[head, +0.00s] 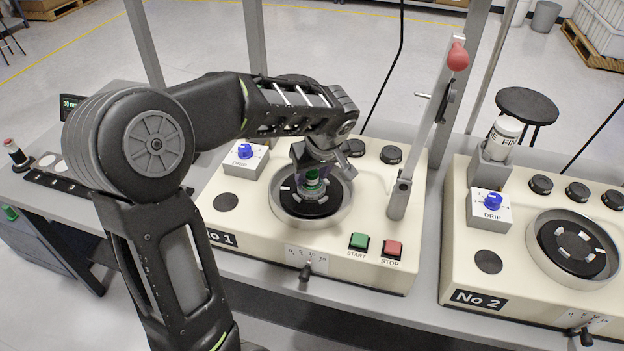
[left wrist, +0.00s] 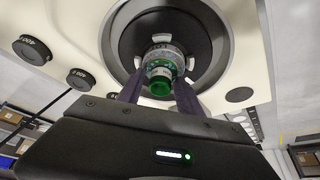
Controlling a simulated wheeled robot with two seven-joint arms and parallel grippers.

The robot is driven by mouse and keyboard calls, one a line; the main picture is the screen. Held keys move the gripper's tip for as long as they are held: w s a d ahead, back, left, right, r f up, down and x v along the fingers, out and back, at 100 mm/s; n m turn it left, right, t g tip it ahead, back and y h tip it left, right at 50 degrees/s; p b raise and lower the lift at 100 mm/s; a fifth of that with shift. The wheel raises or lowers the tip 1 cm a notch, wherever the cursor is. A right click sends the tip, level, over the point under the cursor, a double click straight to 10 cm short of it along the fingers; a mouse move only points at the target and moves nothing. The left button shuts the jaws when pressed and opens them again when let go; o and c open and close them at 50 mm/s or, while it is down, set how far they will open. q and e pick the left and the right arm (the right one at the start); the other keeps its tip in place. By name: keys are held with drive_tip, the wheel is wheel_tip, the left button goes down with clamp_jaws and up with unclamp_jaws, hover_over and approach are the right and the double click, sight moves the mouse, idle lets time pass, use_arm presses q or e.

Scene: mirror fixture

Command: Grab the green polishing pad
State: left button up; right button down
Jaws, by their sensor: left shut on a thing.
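The green polishing pad (head: 312,178), a small round piece with a green knob, is at the middle of the black platter (head: 330,200) of machine No 1. In the left wrist view the green knob (left wrist: 160,86) shows between my two fingers, with a grey and clear round body behind it. My left gripper (head: 316,170) reaches down from above and is shut on this piece. Whether the piece touches the platter is not clear. My right gripper is not in view.
A tall lever (head: 425,130) with a red knob stands right of the bowl. Green START (head: 358,241) and red STOP (head: 393,248) buttons are at the front. Black discs (head: 391,154) lie along the back edge. Machine No 2 (head: 515,260) stands at right with a FINE bottle (head: 503,138).

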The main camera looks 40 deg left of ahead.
sight(312, 175)
use_arm(q)
clamp_jaws()
drive_tip(key=shift+r, duration=0.15)
drive_tip(key=shift+w+r, duration=0.1)
drive_tip(key=shift+r, duration=0.25)
wheel_tip(312, 175, up, 9)
drive_tip(key=b, duration=0.1)
drive_tip(key=shift+f, duration=0.1)
idle(0.4)
